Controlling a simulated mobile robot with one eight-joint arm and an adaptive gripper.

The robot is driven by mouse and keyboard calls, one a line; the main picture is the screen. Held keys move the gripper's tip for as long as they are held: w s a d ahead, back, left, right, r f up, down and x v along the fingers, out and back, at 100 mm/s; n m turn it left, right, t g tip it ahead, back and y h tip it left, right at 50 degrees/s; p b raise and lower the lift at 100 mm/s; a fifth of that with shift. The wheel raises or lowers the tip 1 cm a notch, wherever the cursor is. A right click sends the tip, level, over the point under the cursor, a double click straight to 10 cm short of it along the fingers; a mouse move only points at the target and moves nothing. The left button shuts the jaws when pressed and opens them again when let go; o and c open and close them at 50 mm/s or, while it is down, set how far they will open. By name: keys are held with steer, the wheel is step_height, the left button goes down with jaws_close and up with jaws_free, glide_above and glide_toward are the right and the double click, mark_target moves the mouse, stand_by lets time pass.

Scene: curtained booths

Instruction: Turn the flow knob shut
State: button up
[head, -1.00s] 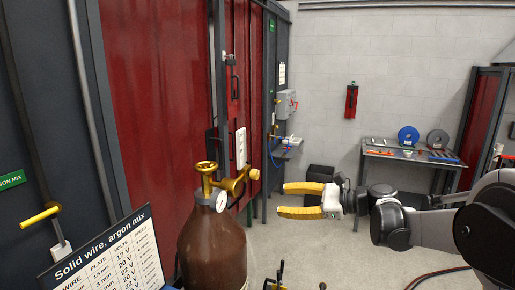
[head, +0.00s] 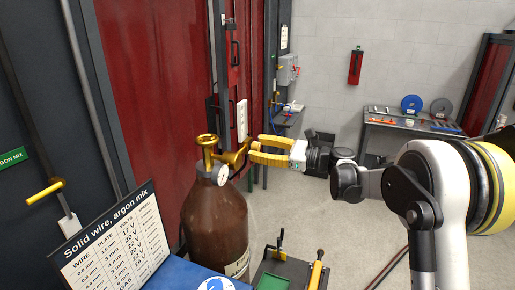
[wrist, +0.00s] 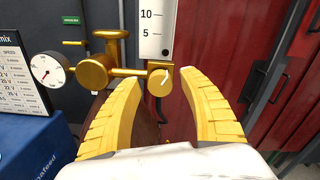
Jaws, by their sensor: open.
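My gripper (head: 256,148) is open. In the wrist view its yellow fingers lie on either side of the knob, with gaps visible on both sides. In the head view the fingertips reach the regulator's right end and partly hide the knob. The brown gas cylinder (head: 216,225) carries the regulator and a round white gauge (wrist: 48,70).
A settings board (head: 107,240) and a blue box (head: 185,275) stand left and in front of the cylinder. A red curtain (head: 140,100) is behind it. A dark cart with yellow handles (head: 318,268) is at lower centre. A workbench (head: 400,124) stands far right.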

steer(key=shift+a, duration=0.15)
jaws_close()
